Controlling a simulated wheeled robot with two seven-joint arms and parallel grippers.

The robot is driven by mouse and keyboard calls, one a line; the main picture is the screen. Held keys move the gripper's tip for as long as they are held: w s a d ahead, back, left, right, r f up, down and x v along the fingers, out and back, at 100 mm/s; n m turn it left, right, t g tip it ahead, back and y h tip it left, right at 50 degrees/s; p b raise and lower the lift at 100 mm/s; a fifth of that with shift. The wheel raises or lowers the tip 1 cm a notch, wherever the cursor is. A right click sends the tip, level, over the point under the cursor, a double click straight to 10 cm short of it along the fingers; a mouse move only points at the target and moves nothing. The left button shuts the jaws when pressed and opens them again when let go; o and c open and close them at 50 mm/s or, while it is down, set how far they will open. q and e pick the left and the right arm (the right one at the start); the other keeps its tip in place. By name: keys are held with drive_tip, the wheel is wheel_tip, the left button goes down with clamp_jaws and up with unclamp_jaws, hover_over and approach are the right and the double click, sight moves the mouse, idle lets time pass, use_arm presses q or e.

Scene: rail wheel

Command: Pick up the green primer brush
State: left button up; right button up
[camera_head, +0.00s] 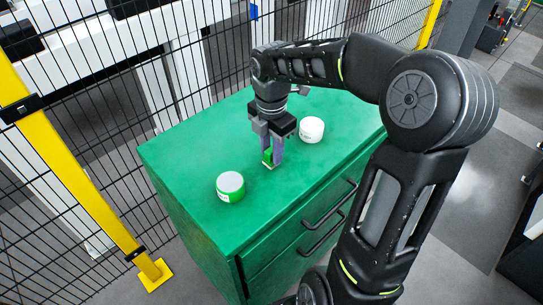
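My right gripper (272,160) points straight down over the green cabinet top (185,155). A small green object with a pale lower edge (267,157), which looks like the green primer brush, shows at its fingertips. Its low end is at or very near the cabinet top. The fingers and the wrist above hide part of it, and I cannot tell whether the fingers press on it. A short green can with a pale lid (230,187) stands to the left and nearer. A white can (311,129) stands to the right and farther back. My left gripper is not in view.
The green cabinet has drawers with dark handles (325,232) on its front. A black wire fence with a yellow post (70,170) stands behind and to the left. My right arm covers the cabinet's right side. The cabinet top's left part is clear.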

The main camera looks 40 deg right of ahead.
sight(271, 150)
clamp_jaws()
idle(0.4)
wheel_tip(271, 150, up, 10)
idle(0.5)
idle(0.3)
drive_tip(key=shift+c, duration=1.1)
unclamp_jaws()
clamp_jaws()
